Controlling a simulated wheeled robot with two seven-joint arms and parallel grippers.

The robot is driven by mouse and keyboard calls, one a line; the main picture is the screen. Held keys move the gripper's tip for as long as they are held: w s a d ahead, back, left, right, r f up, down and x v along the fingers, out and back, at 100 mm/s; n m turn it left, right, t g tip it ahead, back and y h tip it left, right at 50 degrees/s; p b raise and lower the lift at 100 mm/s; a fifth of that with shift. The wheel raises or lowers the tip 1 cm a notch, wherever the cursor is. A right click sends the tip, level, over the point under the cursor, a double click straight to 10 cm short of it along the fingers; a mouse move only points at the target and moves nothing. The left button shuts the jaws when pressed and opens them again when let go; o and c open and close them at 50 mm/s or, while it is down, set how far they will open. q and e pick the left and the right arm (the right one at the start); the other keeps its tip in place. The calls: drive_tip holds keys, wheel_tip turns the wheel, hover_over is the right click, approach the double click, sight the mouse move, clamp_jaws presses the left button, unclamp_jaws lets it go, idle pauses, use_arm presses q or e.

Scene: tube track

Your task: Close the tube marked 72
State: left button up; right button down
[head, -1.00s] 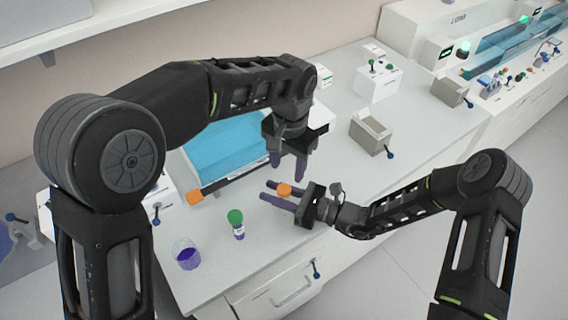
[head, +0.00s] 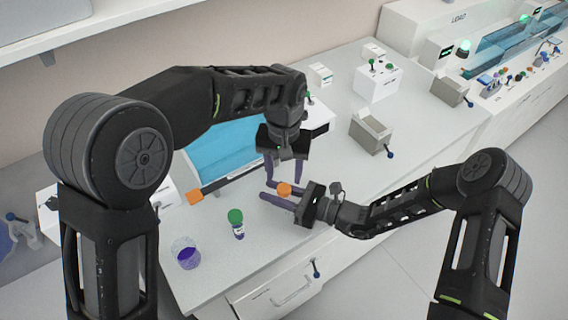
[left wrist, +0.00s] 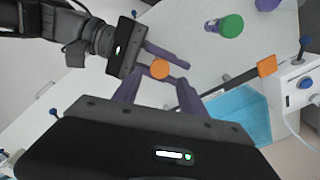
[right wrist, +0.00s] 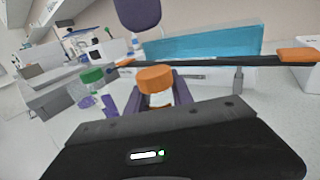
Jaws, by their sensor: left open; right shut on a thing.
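My right gripper (head: 282,198) is shut on an orange-capped tube (head: 284,189), held upright above the bench. In the right wrist view the orange cap (right wrist: 155,80) sits over a white-labelled body between the fingers; no number is readable. My left gripper (head: 285,177) is open and empty, pointing down just above and behind the orange cap. In the left wrist view the cap (left wrist: 160,69) shows just beyond the open fingertips, which do not grip it. A green-capped tube (head: 237,226) stands on the bench to the left; its number is not readable.
A clear cup with purple contents (head: 187,260) stands near the bench's front-left edge. A blue-topped device (head: 225,150) with an orange-ended bar (head: 195,197) lies behind the grippers. A grey open box (head: 371,133) stands to the right. The bench between is clear.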

sight(284, 187)
use_arm(q)
drive_tip(key=shift+f, duration=2.6)
drive_tip(key=shift+c, duration=0.3)
clamp_jaws()
drive_tip(key=shift+o, duration=1.1)
unclamp_jaws()
drive_tip(key=shift+r, duration=0.15)
wheel_tip(284, 187, up, 12)
